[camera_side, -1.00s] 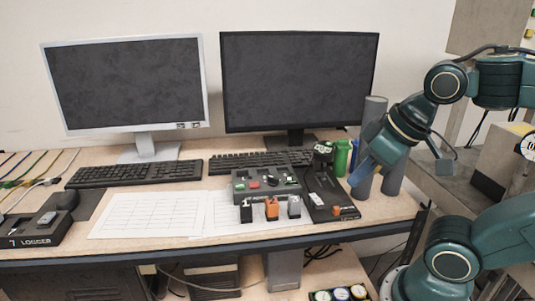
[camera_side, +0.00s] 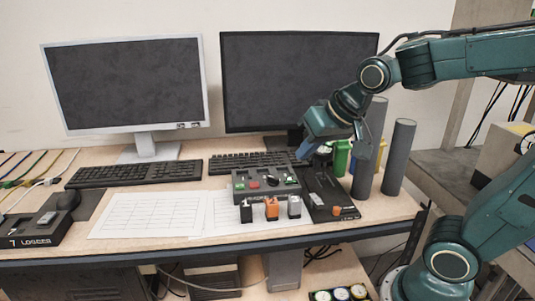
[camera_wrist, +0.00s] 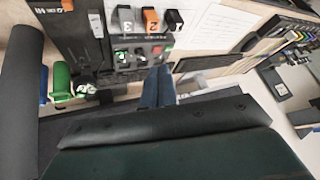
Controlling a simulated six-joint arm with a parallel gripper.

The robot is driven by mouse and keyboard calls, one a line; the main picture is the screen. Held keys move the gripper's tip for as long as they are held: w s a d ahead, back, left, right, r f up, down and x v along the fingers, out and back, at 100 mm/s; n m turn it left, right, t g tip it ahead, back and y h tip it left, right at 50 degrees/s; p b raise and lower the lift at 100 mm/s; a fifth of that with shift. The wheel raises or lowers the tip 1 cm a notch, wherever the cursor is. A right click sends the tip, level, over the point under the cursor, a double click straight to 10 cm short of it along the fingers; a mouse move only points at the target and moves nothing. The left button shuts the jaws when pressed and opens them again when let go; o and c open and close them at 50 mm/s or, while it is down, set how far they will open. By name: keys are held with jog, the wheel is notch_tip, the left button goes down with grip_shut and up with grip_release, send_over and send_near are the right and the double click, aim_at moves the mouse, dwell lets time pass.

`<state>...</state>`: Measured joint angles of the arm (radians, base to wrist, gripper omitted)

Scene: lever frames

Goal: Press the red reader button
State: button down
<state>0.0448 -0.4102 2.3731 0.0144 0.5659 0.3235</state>
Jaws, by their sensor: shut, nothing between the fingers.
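The reader box (camera_side: 243,192) is a dark grey unit on the desk with a red button (camera_side: 254,185) on its top face. Small green parts and other controls sit beside the button. In the wrist view the box (camera_wrist: 120,57) is near the top centre, with a small red spot (camera_wrist: 157,50) just beyond my fingers. My gripper (camera_side: 306,153) is shut and empty, above the desk behind and to the right of the box. It also shows in the wrist view (camera_wrist: 158,70). I see no contact with the button.
Black, orange and grey blocks (camera_side: 272,208) stand in front of the box. A black tray (camera_side: 333,212) lies to its right. Green containers (camera_side: 341,157) and tall grey cylinders (camera_side: 399,158) stand further right. Keyboards (camera_side: 135,173) and monitors are behind. Paper sheets (camera_side: 155,214) lie left.

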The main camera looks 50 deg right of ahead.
aim_at(257, 186)
jog(key=w+d+f+m+t, duration=0.1)
jog(key=w+d+f+m, duration=0.1)
jog(key=w, duration=0.6)
jog(key=w+d+f+m+t+h, duration=0.1)
jog(key=w+d+f+m, duration=0.1)
jog(key=w, duration=0.6)
jog(key=shift+w+d+f+m, duration=0.35)
jog(key=shift+f+m, duration=0.3)
jog(key=shift+m, duration=0.65)
jog(key=shift+a+f, duration=0.1)
jog(key=shift+f, duration=4.3)
jog(key=shift+f, duration=0.15)
jog(key=shift+f, duration=0.25)
jog(key=shift+f, duration=0.4)
jog(key=shift+r, duration=0.85)
